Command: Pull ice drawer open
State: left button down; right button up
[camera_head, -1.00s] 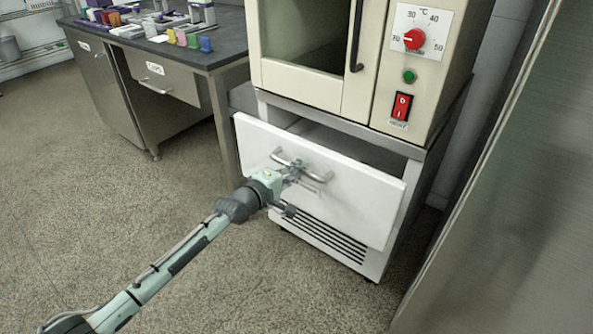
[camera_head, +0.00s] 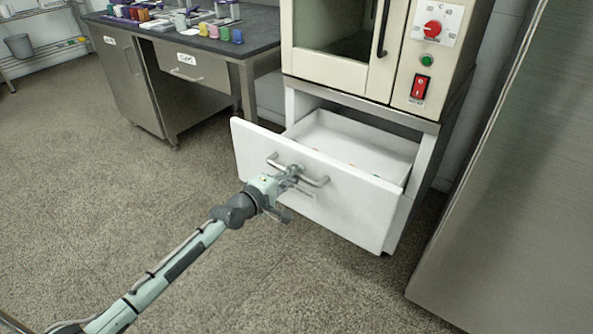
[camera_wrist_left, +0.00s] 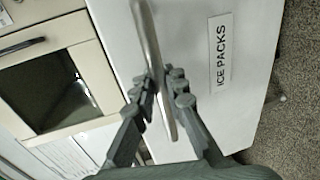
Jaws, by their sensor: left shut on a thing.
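The white ice drawer (camera_head: 340,204) stands pulled out of its cabinet under the cream oven, and its inside shows. In the left wrist view its front (camera_wrist_left: 235,115) carries an "ICE PACKS" label (camera_wrist_left: 221,54). A metal bar handle (camera_head: 316,182) is fixed on the drawer front. My left gripper (camera_head: 288,176) is at the handle, shut on it. In the left wrist view the handle (camera_wrist_left: 150,40) runs between the two fingers (camera_wrist_left: 165,95). My right gripper is not in view.
The cream oven (camera_head: 340,70) with a red dial (camera_head: 432,29) sits above the drawer. A large steel cabinet (camera_head: 510,200) stands close on the right. A lab bench (camera_head: 225,55) with small coloured items is at the back left. The floor (camera_head: 90,180) in front is clear.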

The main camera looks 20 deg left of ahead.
pick_arm(q)
jog(key=shift+s+a, duration=0.3)
jog(key=shift+s, duration=0.4)
jog(key=c, duration=1.5)
grip_release()
jog(key=shift+c, duration=0.2)
jog(key=v, duration=1.2)
jog(key=shift+d, duration=0.1)
